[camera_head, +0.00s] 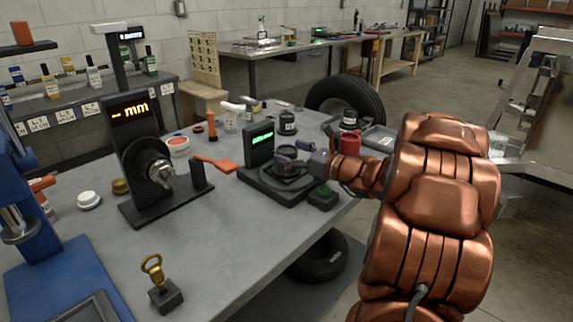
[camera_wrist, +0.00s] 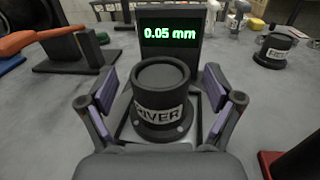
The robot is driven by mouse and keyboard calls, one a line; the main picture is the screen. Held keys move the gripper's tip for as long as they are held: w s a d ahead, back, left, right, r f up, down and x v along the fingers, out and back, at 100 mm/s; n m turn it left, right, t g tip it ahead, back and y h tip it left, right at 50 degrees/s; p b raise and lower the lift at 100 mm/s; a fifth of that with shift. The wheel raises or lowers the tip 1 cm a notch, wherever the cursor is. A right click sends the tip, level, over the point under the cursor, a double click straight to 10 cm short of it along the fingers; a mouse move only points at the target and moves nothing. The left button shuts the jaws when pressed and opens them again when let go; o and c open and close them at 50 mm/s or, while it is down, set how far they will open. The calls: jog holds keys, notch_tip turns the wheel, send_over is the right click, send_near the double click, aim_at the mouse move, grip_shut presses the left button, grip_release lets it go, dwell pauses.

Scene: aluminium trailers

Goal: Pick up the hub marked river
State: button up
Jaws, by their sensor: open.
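The hub marked RIVER (camera_wrist: 161,92) is a black, stepped round piece with a white label on its front, upright on the plate of a gauge in the wrist view. The gauge's screen (camera_wrist: 169,34) stands behind it and reads 0.05 mm in green. My gripper (camera_wrist: 160,88) is open, with one finger on each side of the hub and gaps showing between fingers and hub. In the head view my gripper (camera_head: 314,164) is at the gauge (camera_head: 258,143), and the hub there is small and partly hidden.
Another black labelled hub (camera_wrist: 275,50) stands to the right in the wrist view. A black gauge with an orange "mm" display (camera_head: 128,112) and an orange-handled tool (camera_head: 216,163) are to the left.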

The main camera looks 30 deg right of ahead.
jog(key=shift+w+a, duration=0.2)
jog(key=shift+w, duration=0.35)
jog(key=shift+c, duration=0.2)
grip_shut()
